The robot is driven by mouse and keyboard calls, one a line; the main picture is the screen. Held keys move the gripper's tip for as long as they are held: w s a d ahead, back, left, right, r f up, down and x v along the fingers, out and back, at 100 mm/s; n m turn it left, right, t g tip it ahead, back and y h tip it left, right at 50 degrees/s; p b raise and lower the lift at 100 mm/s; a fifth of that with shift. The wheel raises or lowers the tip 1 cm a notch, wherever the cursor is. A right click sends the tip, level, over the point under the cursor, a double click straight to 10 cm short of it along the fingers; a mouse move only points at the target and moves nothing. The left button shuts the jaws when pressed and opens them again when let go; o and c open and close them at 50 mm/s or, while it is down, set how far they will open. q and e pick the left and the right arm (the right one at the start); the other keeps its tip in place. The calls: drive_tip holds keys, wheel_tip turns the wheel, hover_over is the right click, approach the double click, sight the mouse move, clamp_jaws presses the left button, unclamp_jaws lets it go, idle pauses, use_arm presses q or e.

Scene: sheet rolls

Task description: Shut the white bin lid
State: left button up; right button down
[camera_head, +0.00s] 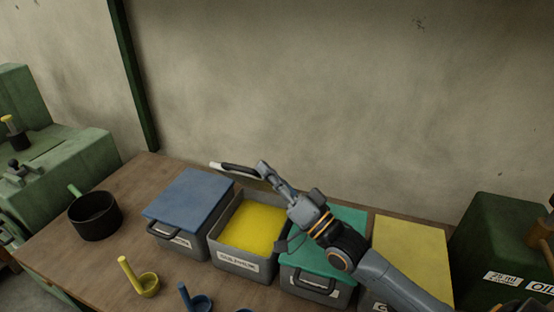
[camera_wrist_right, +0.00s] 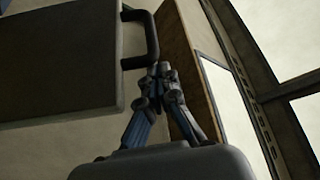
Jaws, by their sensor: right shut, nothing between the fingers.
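The white bin lid (camera_head: 216,165) stands raised behind the open grey bin (camera_head: 238,262), seen nearly edge-on with its dark handle along the top. The bin holds yellow material. My right gripper (camera_head: 264,168) is shut and empty, its tips beside the right end of the lid's handle. In the right wrist view the lid's shaded face (camera_wrist_right: 60,65) fills the upper left. The shut fingertips (camera_wrist_right: 160,72) are close to the lower end of the handle (camera_wrist_right: 150,40); I cannot tell whether they touch. My left gripper is out of view.
A blue-lidded bin (camera_head: 190,197) stands left of the open bin, a green-lidded bin (camera_head: 345,225) and yellow-lidded bin (camera_head: 412,250) right. A black pot (camera_head: 95,217), yellow scoop (camera_head: 148,285) and blue scoop (camera_head: 198,302) are on the wooden table (camera_head: 120,262). The wall is behind.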

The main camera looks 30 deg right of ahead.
drive_tip(key=shift+n, duration=0.5)
drive_tip(key=shift+s+a+f+b, duration=0.4)
drive_tip(key=shift+s+a+f, duration=0.25)
drive_tip(key=shift+f, duration=0.25)
drive_tip(key=shift+s+a+f+b, duration=0.35)
drive_tip(key=shift+s+a+f, duration=0.15)
drive_tip(key=shift+a+f, duration=0.3)
drive_tip(key=shift+d, duration=0.15)
